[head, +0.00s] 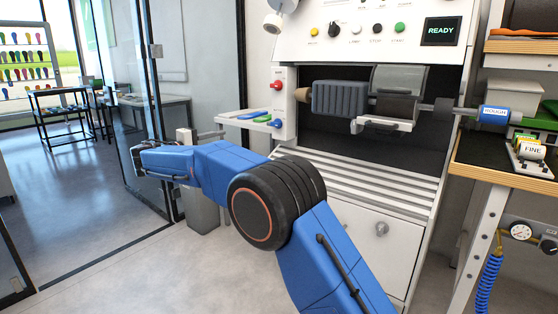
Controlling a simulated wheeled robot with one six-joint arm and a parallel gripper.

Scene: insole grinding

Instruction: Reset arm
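My blue arm reaches from the bottom right up to the left in the head view, with a large black joint at its middle. My gripper (138,160) is at the arm's far left end, in front of the glass door. It is small and dark there, and I cannot tell whether its fingers are open or shut. I see nothing clearly held in it. The white grinding machine (385,222) stands behind my arm, and part of its lower front is hidden by the arm.
A small white shelf (240,117) with coloured insoles juts from the machine's left side. A grey bin (203,215) stands behind my arm. The floor at the left is clear.

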